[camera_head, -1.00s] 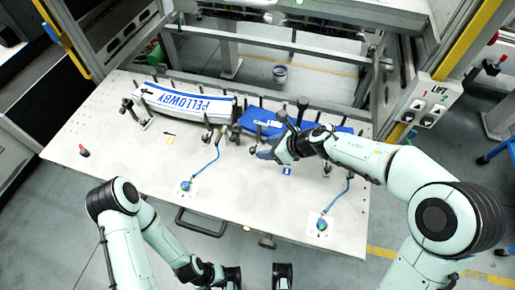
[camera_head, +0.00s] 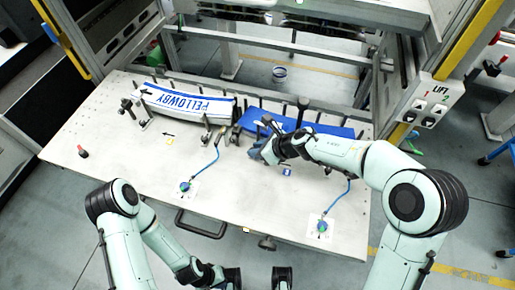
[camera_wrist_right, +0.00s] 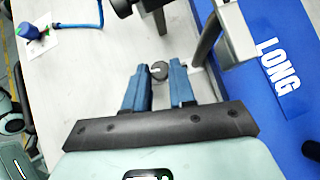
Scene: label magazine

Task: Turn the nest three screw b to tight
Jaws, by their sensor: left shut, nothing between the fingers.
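My right gripper (camera_head: 257,153) is over the bench beside the blue label nest (camera_head: 335,131). In the right wrist view its two blue fingers (camera_wrist_right: 158,68) are apart, pointing at a small round dark screw head with a notch (camera_wrist_right: 158,71). The head shows between the fingertips, with a narrow gap on each side; I cannot tell how deep the fingers reach around it. No label names this screw in view. In the head view the gripper hides it. My left gripper (camera_head: 257,277) is at the bottom edge, off the bench and partly cut off, holding nothing.
A metal bracket and dark knob (camera_wrist_right: 122,7) stand close to the right fingers. Blue hoses run to two fittings (camera_head: 185,187) (camera_head: 322,226). A red-tipped piece (camera_head: 83,151) stands left. The front middle is mostly clear.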

